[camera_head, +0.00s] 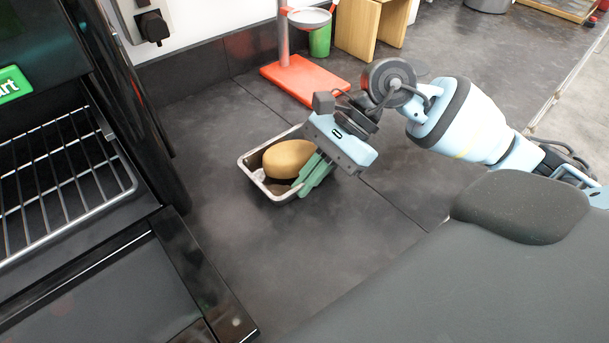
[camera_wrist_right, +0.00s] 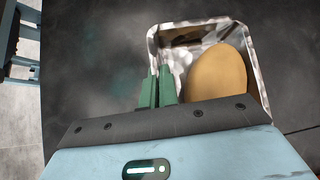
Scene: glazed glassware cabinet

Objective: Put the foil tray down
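The foil tray (camera_head: 262,187) is a shiny silver rectangular pan on or just above the dark worktop; I cannot tell whether it touches. A rounded tan-brown loaf-like item (camera_head: 288,158) lies inside it. My right gripper (camera_head: 314,176) is at the tray's near right side, its green fingers close together on the tray's wall. In the right wrist view, the tray (camera_wrist_right: 153,47) runs down between the two fingers (camera_wrist_right: 158,88), with the brown item (camera_wrist_right: 218,75) to their right. The fingers hide part of that wall. My left gripper is not in view.
A black oven (camera_head: 185,265) with a wire rack (camera_head: 60,190) stands at the left. A red-based stand (camera_head: 305,80) with a grey dish, a green cup (camera_head: 320,42) and a wooden block (camera_head: 357,28) are behind. The worktop (camera_head: 330,250) in front of the tray is clear.

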